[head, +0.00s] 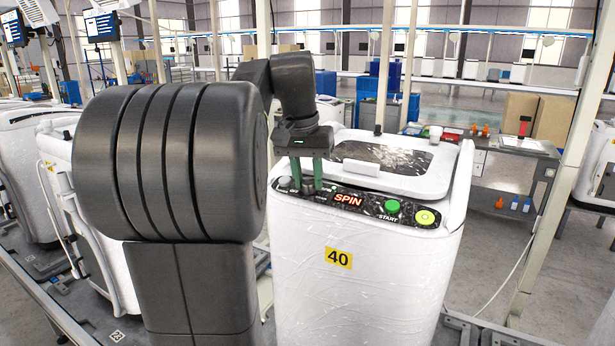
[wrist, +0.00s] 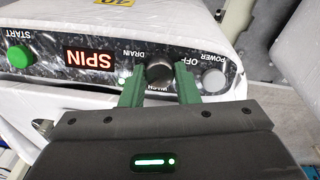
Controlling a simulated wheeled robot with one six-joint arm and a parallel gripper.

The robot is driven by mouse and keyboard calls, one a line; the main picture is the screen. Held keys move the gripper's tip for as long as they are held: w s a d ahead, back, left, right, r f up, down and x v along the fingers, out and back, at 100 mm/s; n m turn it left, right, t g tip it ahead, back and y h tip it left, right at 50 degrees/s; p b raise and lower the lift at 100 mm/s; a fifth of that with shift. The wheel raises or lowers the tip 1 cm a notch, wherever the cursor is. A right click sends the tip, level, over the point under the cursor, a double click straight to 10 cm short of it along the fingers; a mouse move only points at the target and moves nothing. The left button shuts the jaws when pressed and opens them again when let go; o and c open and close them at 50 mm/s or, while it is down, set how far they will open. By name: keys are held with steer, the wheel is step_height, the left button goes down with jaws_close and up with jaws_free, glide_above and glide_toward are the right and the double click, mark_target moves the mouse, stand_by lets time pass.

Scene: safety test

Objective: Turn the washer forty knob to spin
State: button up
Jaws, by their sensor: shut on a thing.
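The white washer (head: 350,290) carries a yellow label reading 40 and stands right of my arm in the head view. Its dark control panel (head: 370,203) has a display (head: 348,200) lit with SPIN. The knob (wrist: 158,70) is a dark round dial on the panel, between the display and the POWER button, with OFF, DRAIN and WASH printed around it. My gripper (wrist: 160,88) has green fingers on both sides of the knob and is shut on it. The fingers hide parts of the printing. In the head view, the gripper (head: 307,180) reaches down onto the panel's left part.
A green START button (head: 392,206) and a yellow-ringed button (head: 425,217) sit right of the display. The grey POWER button (wrist: 213,80) is close to one finger. The washer lid (head: 385,165) is closed. Other white washers stand at left. A workbench (head: 510,145) stands behind at right.

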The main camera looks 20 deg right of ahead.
steer(key=shift+m, duration=1.1)
steer(key=o, duration=1)
steer(key=shift+r, duration=0.1)
steer(key=r, duration=0.4)
steer(key=s+a+r, duration=0.1)
steer(key=r, duration=0.8)
steer(key=shift+s+a+r, duration=0.2)
steer(key=shift+s+a, duration=0.05)
steer(key=shift+a, duration=0.05)
steer(key=f, duration=0.4)
steer(key=w+d+f, duration=0.1)
steer(key=f, duration=0.8)
steer(key=shift+w+d+f, duration=0.25)
steer(key=shift+d+f, duration=0.05)
steer(key=shift+d, duration=0.05)
